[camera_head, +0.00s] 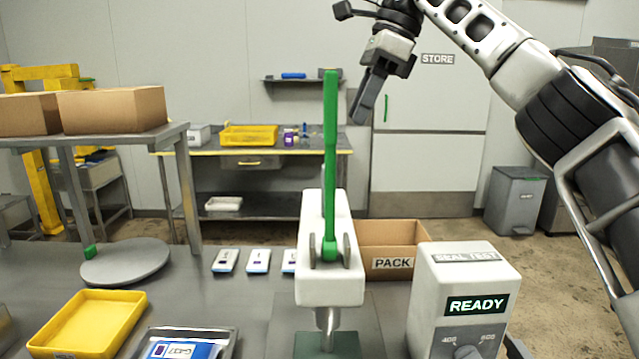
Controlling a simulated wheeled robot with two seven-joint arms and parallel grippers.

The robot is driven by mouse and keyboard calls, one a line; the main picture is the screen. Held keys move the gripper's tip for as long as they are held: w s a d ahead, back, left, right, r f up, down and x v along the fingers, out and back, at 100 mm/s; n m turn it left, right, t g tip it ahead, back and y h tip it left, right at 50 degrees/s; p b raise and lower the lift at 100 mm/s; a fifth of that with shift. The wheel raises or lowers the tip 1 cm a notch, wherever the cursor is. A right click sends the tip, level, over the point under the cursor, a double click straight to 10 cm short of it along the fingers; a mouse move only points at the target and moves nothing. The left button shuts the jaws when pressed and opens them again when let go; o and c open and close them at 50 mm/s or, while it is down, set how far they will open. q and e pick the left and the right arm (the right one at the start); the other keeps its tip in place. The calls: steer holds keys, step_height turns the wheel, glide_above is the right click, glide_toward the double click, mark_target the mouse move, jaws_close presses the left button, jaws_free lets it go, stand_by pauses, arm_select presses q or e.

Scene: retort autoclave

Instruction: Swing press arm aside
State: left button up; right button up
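The press has a white head (327,275) in the middle of the head view, with a tall green lever arm (330,150) standing almost upright from its pivot. Below the head, a short metal ram sits above a green pad (326,345) on a grey base plate. My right gripper (364,106) hangs in the air to the right of the lever's top, fingers pointing down, with a visible gap to the lever. Its fingers are seen edge-on, so their opening is unclear. My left gripper is out of view.
A seal test box (462,290) reading READY stands right of the press, and an open PACK carton (393,262) behind it. A yellow tray (88,322), a bagged pouch (185,346), a round grey plate (126,262) and several small packs (258,261) lie left.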

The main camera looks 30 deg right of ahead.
steer(key=b, duration=0.1)
glide_above(326, 217)
steer(key=f, duration=1.3)
steer(key=shift+w+d+f, duration=0.2)
steer(key=shift+w, duration=0.2)
jaws_close()
